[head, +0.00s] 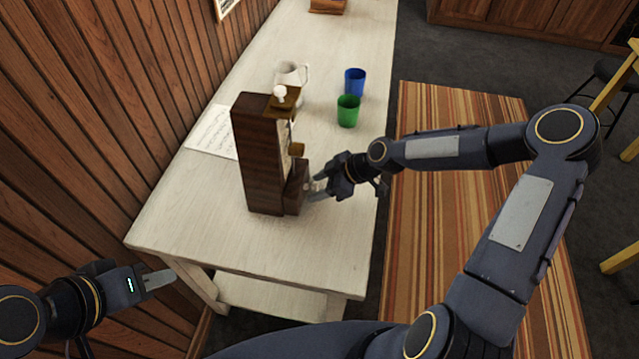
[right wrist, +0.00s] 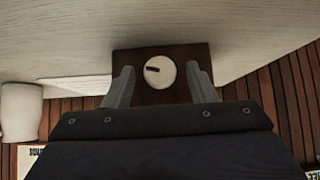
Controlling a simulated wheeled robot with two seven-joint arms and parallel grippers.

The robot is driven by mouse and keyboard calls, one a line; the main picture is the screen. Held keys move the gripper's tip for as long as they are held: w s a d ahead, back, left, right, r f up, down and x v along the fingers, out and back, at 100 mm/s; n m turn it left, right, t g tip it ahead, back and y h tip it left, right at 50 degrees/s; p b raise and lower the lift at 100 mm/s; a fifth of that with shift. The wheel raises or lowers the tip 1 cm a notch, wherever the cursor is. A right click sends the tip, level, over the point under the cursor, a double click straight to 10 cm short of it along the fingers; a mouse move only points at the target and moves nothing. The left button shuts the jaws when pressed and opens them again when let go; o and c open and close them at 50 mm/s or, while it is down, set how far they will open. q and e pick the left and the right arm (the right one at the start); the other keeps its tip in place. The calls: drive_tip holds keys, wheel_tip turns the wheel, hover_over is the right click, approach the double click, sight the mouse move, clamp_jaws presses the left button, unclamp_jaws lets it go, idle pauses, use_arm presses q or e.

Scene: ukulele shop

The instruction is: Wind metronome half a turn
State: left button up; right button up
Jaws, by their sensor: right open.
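The metronome (head: 258,160) is a tall dark wooden case standing upright near the front of the white table, with brass-coloured parts and a white knob on top. My right gripper (head: 314,188) is at the low block on its right side. In the right wrist view a round white knob with a dark mark (right wrist: 160,72) sits on the brown block face (right wrist: 125,57). The open fingers of my right gripper (right wrist: 160,80) lie on either side of it, apart from it. My left gripper (head: 158,280) is at lower left, away from the table top; its finger gap is unclear.
A green cup (head: 348,111), a blue cup (head: 355,82) and a white jug (head: 291,75) stand behind the metronome on the table (head: 330,240). A paper sheet (head: 212,132) lies to its left. A wooden wall (head: 110,100) borders the table's left side.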

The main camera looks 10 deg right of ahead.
drive_tip(key=c, duration=0.9)
drive_tip(key=shift+c, duration=0.2)
drive_tip(key=shift+g, duration=0.3)
drive_tip(key=g+b, duration=0.1)
drive_tip(key=m+g+y+b, duration=0.2)
drive_tip(key=shift+w+d+f+g, duration=0.1)
drive_tip(key=shift+w+f+g, duration=0.2)
drive_tip(key=shift+w, duration=0.1)
drive_tip(key=m+g+y+b, duration=0.2)
drive_tip(key=b, duration=0.1)
drive_tip(key=shift+w+d+f+g, duration=0.1)
drive_tip(key=shift+w+g, duration=0.05)
drive_tip(key=shift+g, duration=0.15)
drive_tip(key=shift+m+g+y+b, duration=0.7)
drive_tip(key=shift+m+b, duration=0.2)
drive_tip(key=shift+b, duration=0.1)
